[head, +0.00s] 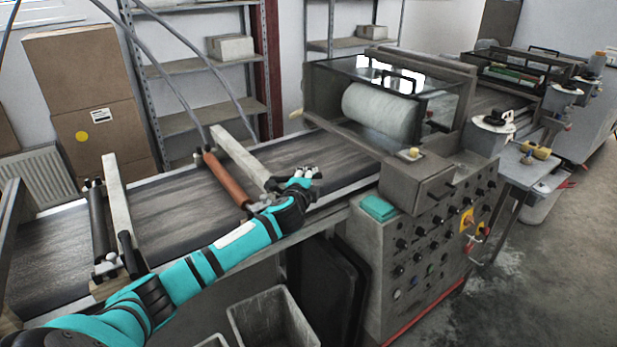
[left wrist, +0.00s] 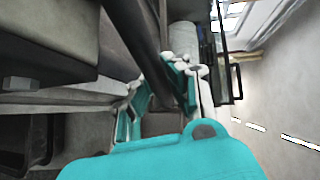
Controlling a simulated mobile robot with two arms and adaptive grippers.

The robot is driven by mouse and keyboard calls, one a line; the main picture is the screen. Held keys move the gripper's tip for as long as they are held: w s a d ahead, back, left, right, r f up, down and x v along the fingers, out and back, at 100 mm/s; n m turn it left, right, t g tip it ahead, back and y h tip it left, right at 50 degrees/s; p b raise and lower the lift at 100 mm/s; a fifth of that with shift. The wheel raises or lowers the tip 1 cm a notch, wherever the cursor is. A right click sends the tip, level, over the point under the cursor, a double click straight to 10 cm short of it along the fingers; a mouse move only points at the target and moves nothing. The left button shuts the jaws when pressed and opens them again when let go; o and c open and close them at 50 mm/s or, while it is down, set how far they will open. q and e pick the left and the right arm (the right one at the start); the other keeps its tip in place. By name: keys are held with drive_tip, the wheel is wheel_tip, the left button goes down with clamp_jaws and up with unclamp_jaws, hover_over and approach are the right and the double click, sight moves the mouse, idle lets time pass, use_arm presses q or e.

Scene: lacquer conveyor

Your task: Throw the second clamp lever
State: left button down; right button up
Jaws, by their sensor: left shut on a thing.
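My left gripper (head: 304,178) reaches across the near edge of the conveyor, at the near end of the orange-brown roller (head: 225,181) and a pale crossbar (head: 240,158). In the left wrist view, its teal fingers (left wrist: 160,95) are around the end of a dark bar, which looks like the second clamp lever (left wrist: 138,38). Another dark clamp lever (head: 130,252) stands nearly upright at the near end of the left crossbar (head: 112,200). My right gripper is not in view.
The grey belt (head: 180,207) runs under the rollers towards a machine with a large white roll (head: 380,112). A control cabinet (head: 425,245) stands right of my gripper. A grey bin (head: 272,322) is on the floor below. Cardboard boxes (head: 85,95) stand behind the conveyor.

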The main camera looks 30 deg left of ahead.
use_arm(q)
drive_tip(key=shift+s, duration=0.1)
drive_tip(key=s+d+m+g+h, duration=0.1)
drive_tip(key=s+m+g+h, duration=0.3)
drive_tip(key=s+m+h, duration=0.6)
drive_tip(key=shift+d+f+m+h, duration=0.3)
drive_tip(key=shift+m+h, duration=1.3)
drive_tip(key=shift+h, duration=1.8)
drive_tip(key=shift+d, duration=0.15)
drive_tip(key=c, duration=1.3)
unclamp_jaws()
drive_tip(key=shift+r, duration=0.1)
drive_tip(key=shift+o, duration=0.3)
drive_tip(key=shift+r, duration=0.1)
